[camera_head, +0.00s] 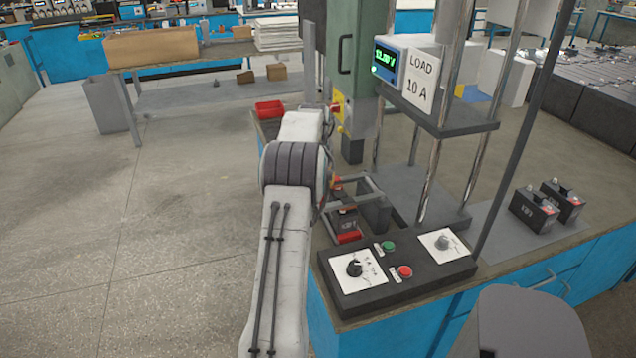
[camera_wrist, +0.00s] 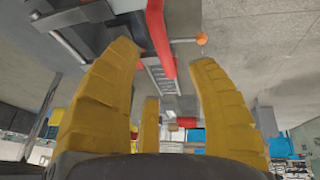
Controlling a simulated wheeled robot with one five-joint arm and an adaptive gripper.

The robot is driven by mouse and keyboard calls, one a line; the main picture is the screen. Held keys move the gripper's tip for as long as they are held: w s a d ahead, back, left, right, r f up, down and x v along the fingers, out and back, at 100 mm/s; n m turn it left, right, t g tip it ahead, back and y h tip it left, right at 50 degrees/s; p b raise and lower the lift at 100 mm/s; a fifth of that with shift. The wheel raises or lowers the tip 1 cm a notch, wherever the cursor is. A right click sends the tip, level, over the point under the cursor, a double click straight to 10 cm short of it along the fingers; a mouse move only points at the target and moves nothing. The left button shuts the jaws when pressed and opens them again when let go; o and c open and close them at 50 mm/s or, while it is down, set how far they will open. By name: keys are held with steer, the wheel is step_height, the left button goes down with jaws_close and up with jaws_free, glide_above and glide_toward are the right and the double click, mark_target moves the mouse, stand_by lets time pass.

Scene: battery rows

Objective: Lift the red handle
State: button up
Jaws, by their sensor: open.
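In the wrist view, a long red bar (camera_wrist: 160,38), which looks like the red handle, runs down from the top edge between the fingertips of my gripper (camera_wrist: 166,58). The yellow fingers are spread open, with nothing held between them. The bar lies nearer the left finger; I cannot tell whether it touches. In the head view, a red piece (camera_head: 349,237) shows low on the bench fixture behind the control box; I cannot tell if it is the same bar. My arm hides the gripper there.
A black control box (camera_head: 405,277) with knobs and buttons stands at the bench front. Metal posts hold a shelf (camera_head: 440,116) with a meter and a "LOAD 10 A" sign. Two small batteries (camera_head: 533,210) sit right. A red bin (camera_head: 269,108) is behind my arm. Floor at left is clear.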

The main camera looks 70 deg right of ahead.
steer(key=shift+p+x, duration=1.65)
steer(key=shift+x, duration=1.15)
steer(key=shift+s, duration=0.1)
jaws_close()
